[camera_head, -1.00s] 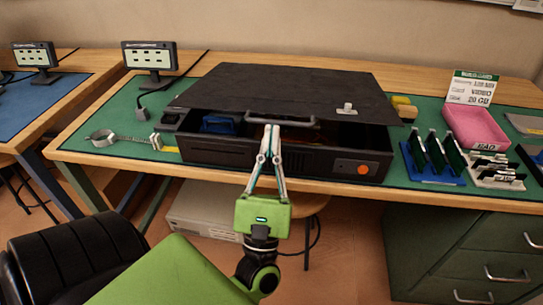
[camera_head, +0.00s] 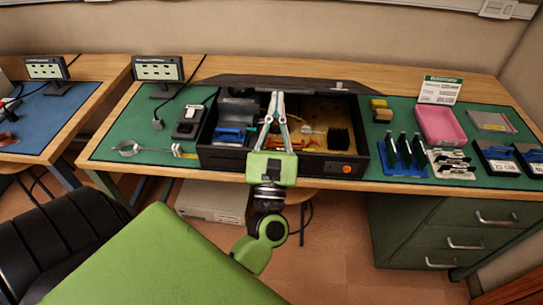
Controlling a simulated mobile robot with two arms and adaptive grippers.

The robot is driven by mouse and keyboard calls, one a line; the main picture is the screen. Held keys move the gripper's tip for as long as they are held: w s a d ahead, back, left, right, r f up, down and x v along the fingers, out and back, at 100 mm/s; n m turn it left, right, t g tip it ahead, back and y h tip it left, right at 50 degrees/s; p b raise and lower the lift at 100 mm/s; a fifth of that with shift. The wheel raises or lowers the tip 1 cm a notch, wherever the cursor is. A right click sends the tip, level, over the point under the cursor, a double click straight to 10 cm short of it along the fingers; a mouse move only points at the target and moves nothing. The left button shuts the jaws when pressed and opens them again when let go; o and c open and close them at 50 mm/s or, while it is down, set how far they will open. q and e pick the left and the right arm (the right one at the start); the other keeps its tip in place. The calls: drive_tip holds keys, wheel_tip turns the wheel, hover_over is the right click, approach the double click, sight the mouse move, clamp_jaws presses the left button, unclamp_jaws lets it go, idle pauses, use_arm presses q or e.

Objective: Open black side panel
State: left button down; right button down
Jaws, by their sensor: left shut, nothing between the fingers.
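The black side panel (camera_head: 300,84) is swung up and back, seen almost edge-on along the rear of the black computer case (camera_head: 215,157). The case stands on the green mat, and its inside shows. A blue part (camera_head: 229,135) is at its left, a black finned block (camera_head: 338,139) at its right, and a yellowish board behind. My left gripper (camera_head: 276,97) is shut and empty, in front of the panel and over the open case. Whether its fingertips touch the panel I cannot tell. My right gripper is not in view.
A pink tray (camera_head: 439,124), a blue rack (camera_head: 405,152) with dark cards and a yellow block (camera_head: 379,104) lie right of the case. A metal clamp (camera_head: 130,148) and a small monitor (camera_head: 158,69) are on the left.

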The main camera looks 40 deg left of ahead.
use_arm(q)
drive_tip(key=w+a+r+p, duration=0.2)
drive_tip(key=w+r+p, duration=0.15)
drive_tip(key=r, duration=0.25)
drive_tip(key=w+a+r+p, duration=0.1)
drive_tip(key=w+r+p, duration=0.1)
drive_tip(key=r+p, duration=0.25)
drive_tip(key=p+x, duration=0.1)
drive_tip(key=x, duration=2.3)
drive_tip(key=shift+d+f, duration=0.1)
